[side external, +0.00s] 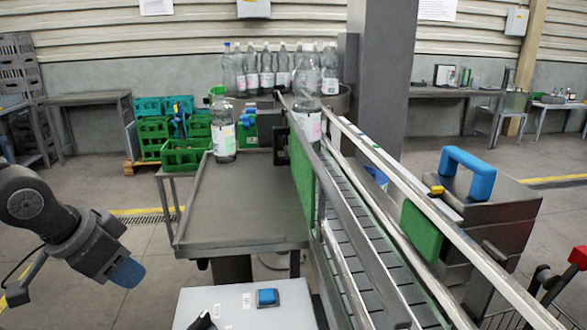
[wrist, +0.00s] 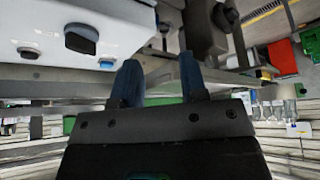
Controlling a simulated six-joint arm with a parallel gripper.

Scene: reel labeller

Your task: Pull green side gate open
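A green side gate panel (side external: 302,182) stands upright along the left side of the conveyor (side external: 350,220), with a dark bracket or handle (side external: 281,145) near its upper left end. A second green panel (side external: 421,231) is on the conveyor's right side. My gripper (side external: 127,272) is at the lower left, left of the metal table and well apart from the gate. In the wrist view its two blue fingers (wrist: 158,78) stand apart with nothing between them. I cannot clearly make out the gate in the wrist view.
A metal table (side external: 245,205) lies between my gripper and the gate, with a bottle (side external: 223,135) at its far left corner. A white box (side external: 205,300) with a blue button (side external: 267,297) stands in front. More bottles (side external: 265,70) and green crates (side external: 185,155) are behind.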

